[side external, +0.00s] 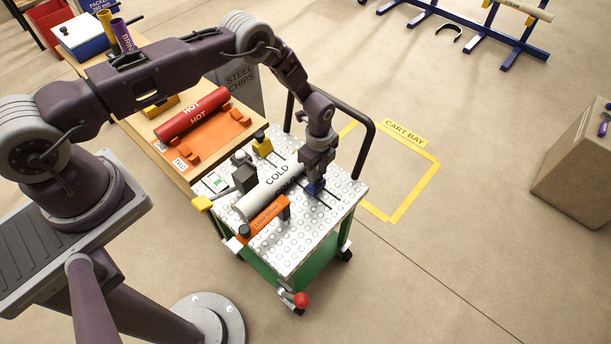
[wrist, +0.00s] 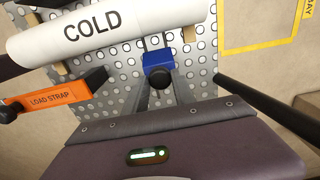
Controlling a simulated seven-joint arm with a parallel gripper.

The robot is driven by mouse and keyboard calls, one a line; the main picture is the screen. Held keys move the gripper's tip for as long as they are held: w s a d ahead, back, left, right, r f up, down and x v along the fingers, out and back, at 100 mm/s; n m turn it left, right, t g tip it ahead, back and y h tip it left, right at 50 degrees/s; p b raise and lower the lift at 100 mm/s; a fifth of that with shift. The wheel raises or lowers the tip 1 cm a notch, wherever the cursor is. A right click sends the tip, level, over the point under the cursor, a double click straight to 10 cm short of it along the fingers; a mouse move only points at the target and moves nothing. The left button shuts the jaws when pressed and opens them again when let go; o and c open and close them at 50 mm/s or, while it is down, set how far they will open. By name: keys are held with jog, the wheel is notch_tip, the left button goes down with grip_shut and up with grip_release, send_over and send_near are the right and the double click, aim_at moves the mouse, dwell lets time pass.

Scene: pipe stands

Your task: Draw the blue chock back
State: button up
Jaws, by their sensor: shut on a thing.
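The blue chock (side external: 315,188) sits on the studded cart top, on a dark slot just right of the white pipe marked COLD (side external: 268,190). In the wrist view the blue chock (wrist: 158,60) shows a dark round knob facing me, and the COLD pipe (wrist: 110,30) lies just beyond it, with a small gap visible between them. My gripper (side external: 316,180) points down over the chock and is shut on it. In the wrist view its fingers (wrist: 160,88) reach to either side of the knob; the exact contact is hard to see.
A yellow chock (side external: 262,145) and a dark block (side external: 244,175) stand on the pipe's far side. The black cart handle (side external: 368,135) rises beside my gripper. A red HOT pipe (side external: 192,112) lies on the bench.

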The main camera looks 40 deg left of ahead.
jog(key=shift+d, duration=0.95)
jog(key=shift+d, duration=1.95)
jog(key=o, duration=0.8)
jog(key=shift+d, duration=0.1)
jog(key=shift+r, duration=3.55)
